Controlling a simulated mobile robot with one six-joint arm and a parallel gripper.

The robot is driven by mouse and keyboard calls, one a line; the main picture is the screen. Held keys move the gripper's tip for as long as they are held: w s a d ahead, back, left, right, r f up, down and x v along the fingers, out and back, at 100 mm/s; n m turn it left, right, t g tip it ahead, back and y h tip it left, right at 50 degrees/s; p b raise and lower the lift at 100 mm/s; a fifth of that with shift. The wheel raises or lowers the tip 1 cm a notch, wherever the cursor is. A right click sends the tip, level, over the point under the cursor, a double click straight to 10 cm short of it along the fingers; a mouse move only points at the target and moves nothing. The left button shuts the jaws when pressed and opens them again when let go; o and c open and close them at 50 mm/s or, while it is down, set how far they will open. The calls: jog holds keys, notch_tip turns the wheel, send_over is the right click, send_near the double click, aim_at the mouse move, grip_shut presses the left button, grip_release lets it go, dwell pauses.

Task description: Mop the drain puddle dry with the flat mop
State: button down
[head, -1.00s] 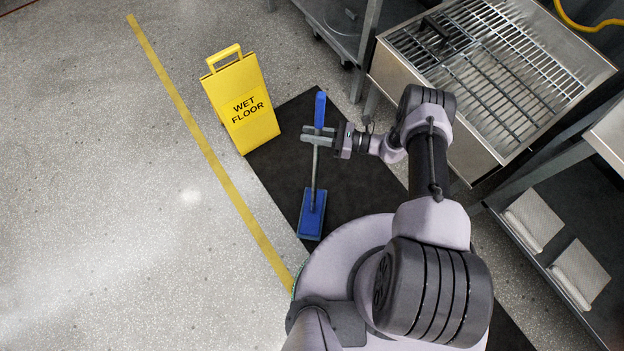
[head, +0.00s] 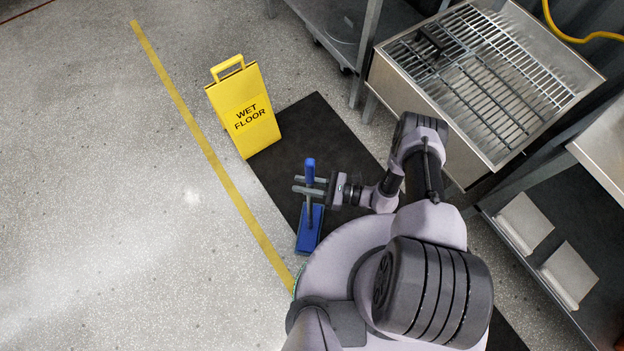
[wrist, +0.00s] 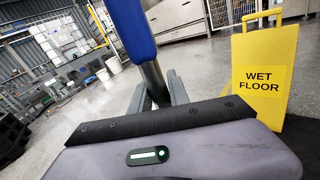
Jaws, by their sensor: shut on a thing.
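The flat mop (head: 309,229) has a blue head, a grey shaft and a blue grip at the top. In the head view its head is low on or near the black mat, just in front of my base. My gripper (head: 308,187) is shut on the mop's shaft below the blue grip. In the wrist view the blue grip (wrist: 131,28) and grey shaft rise between my two fingers, and the mop head is hidden. I cannot make out a puddle or a drain in either view.
A yellow wet floor sign (head: 243,107) stands at the mat's far left edge; it also shows in the wrist view (wrist: 262,75). A steel basin with a rack (head: 405,97) is at the right. A yellow line (head: 190,120) crosses the open speckled floor at left.

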jog(key=s+a+p, duration=0.1)
jog(key=s, duration=0.7)
jog(key=shift+a+f+n, duration=0.2)
jog(key=shift+f+n, duration=0.05)
jog(key=shift+n, duration=0.05)
jog(key=shift+w, duration=0.1)
jog(key=w+d+b, duration=0.2)
jog(key=w+b, duration=0.1)
jog(key=w, duration=0.8)
jog(key=w+d+b, duration=0.2)
jog(key=w+b, duration=0.2)
jog(key=w, duration=0.6)
jog(key=shift+w+t, duration=0.3)
jog(key=shift+w, duration=0.05)
jog(key=shift+s+d, duration=0.1)
jog(key=s+a+f+n+p, duration=0.1)
jog(key=s+a+p, duration=0.1)
jog(key=s, duration=0.8)
jog(key=s+a+n+p, duration=0.1)
jog(key=s+a+p, duration=0.1)
jog(key=s, duration=0.9)
jog(key=shift+s+f+n+p, duration=0.3)
jog(key=shift+f+p, duration=0.05)
jog(key=shift+p, duration=0.25)
